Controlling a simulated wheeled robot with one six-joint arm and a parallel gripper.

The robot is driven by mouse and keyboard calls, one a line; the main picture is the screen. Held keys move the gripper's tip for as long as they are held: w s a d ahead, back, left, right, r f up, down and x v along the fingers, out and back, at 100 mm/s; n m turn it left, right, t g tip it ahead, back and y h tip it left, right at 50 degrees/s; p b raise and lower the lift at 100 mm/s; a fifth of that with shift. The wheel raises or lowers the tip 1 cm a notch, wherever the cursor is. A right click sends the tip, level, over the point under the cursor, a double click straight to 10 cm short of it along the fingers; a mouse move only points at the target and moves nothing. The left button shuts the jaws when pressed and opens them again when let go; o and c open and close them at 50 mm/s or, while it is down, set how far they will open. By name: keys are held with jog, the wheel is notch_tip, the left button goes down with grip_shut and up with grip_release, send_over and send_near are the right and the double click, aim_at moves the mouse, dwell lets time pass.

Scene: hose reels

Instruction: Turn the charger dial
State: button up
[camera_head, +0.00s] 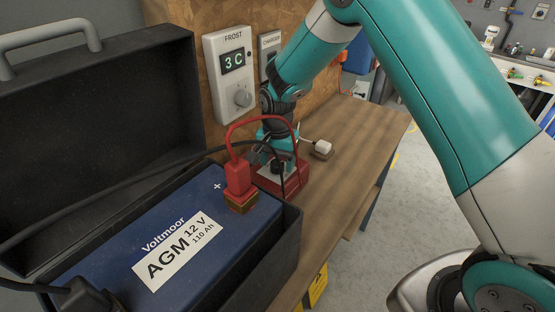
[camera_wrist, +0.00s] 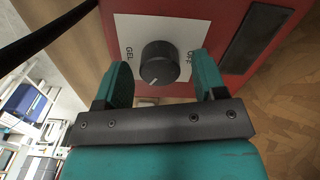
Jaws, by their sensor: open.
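The charger is a red box (camera_head: 292,183) on the wooden bench, just right of the battery; it also shows in the wrist view (camera_wrist: 215,22). Its black round dial (camera_wrist: 160,63) sits on a white plate (camera_wrist: 130,25). The plate reads GEL at left and OFF at right; other markings are hidden or out of view. The dial's white pointer line points to the lower left in the wrist view. My gripper (camera_wrist: 163,74) is open, with one teal finger on each side of the dial and visible gaps between. In the head view my gripper (camera_head: 276,152) is over the charger.
A blue battery (camera_head: 110,235) marked AGM 12 V sits in an open black case, with a red clamp (camera_head: 239,178) on its plus post. Red and black cables arch close to my gripper. A FROST panel (camera_head: 231,75) reads 3 C. The bench's right end (camera_head: 375,135) is clear.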

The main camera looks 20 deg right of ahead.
aim_at(278, 163)
notch_tip(278, 163, up, 17)
jog(key=b, duration=0.2)
jog(key=shift+r+b, duration=0.2)
jog(key=shift+b, duration=0.1)
jog(key=s+a+r+n+y, duration=0.1)
jog(key=s+n, duration=0.6)
jog(key=s, duration=0.8)
jog(key=s+a+r+n+y, duration=0.1)
jog(key=s+a+n+y, duration=0.2)
jog(key=s+n, duration=0.5)
jog(key=s, duration=0.7)
jog(key=shift+s+a, duration=0.15)
jog(key=shift+a, duration=0.15)
jog(key=shift+c, duration=0.4)
